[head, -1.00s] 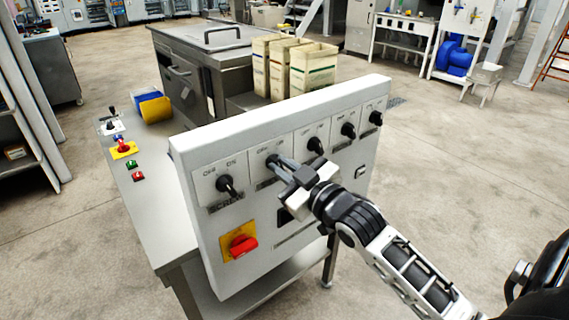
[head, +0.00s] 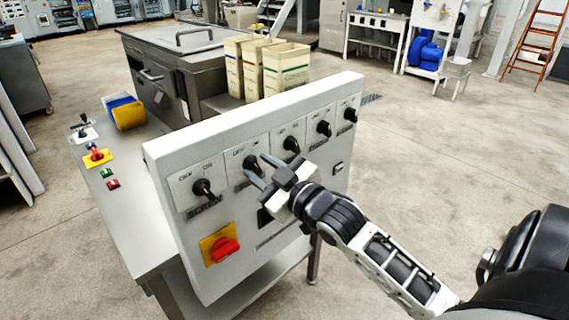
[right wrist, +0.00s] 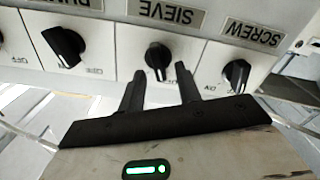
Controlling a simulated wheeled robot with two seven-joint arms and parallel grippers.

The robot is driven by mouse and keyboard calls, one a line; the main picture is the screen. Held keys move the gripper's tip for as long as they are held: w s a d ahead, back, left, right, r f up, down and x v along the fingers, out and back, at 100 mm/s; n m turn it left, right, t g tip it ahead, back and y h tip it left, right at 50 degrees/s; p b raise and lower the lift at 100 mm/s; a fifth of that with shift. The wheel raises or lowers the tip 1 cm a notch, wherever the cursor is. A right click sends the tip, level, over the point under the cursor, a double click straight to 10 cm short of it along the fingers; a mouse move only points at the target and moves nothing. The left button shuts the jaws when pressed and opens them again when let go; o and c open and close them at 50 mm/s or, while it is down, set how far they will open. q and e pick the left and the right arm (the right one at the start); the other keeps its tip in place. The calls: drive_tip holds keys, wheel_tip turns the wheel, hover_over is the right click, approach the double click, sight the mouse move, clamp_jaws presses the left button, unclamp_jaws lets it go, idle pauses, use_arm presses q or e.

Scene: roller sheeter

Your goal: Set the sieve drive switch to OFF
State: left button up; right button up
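The sieve drive switch (head: 253,162) is a black rotary knob, second from the left on the white panel (head: 180,245). In the right wrist view the sieve knob (right wrist: 158,57) sits under its SIEVE label (right wrist: 166,14), with a small pale mark at its lower end. My right gripper (head: 257,166) is in front of this knob. In the right wrist view its two dark fingers (right wrist: 159,70) are apart, with the knob just beyond and between their tips. I cannot tell whether they touch it. The knob's exact setting is unclear. My left gripper is not in view.
The screw knob (head: 205,188) is close on the left, and another knob (head: 291,145) is on the right. A red rotary switch (head: 224,249) on a yellow plate is below. Green and red buttons (head: 110,179) lie on the side table. Several cartons (head: 285,70) stand behind the panel.

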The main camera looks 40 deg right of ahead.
drive_tip(key=s+d+b, duration=0.1)
drive_tip(key=s, duration=1.4)
drive_tip(key=shift+s, duration=0.2)
drive_tip(key=shift+d, duration=0.1)
drive_tip(key=a+f+m+g, duration=0.1)
drive_tip(key=a+f+g, duration=0.1)
drive_tip(key=a+f, duration=0.3)
drive_tip(key=s+a+f+m+g+y, duration=0.1)
drive_tip(key=a+f+g, duration=0.2)
drive_tip(key=a+f, duration=0.3)
drive_tip(key=s+a+f+m+g+y, duration=0.1)
drive_tip(key=a+f, duration=0.4)
drive_tip(key=f, duration=0.9)
drive_tip(key=shift+a+g, duration=0.15)
drive_tip(key=shift+g, duration=0.65)
drive_tip(key=shift+s, duration=0.1)
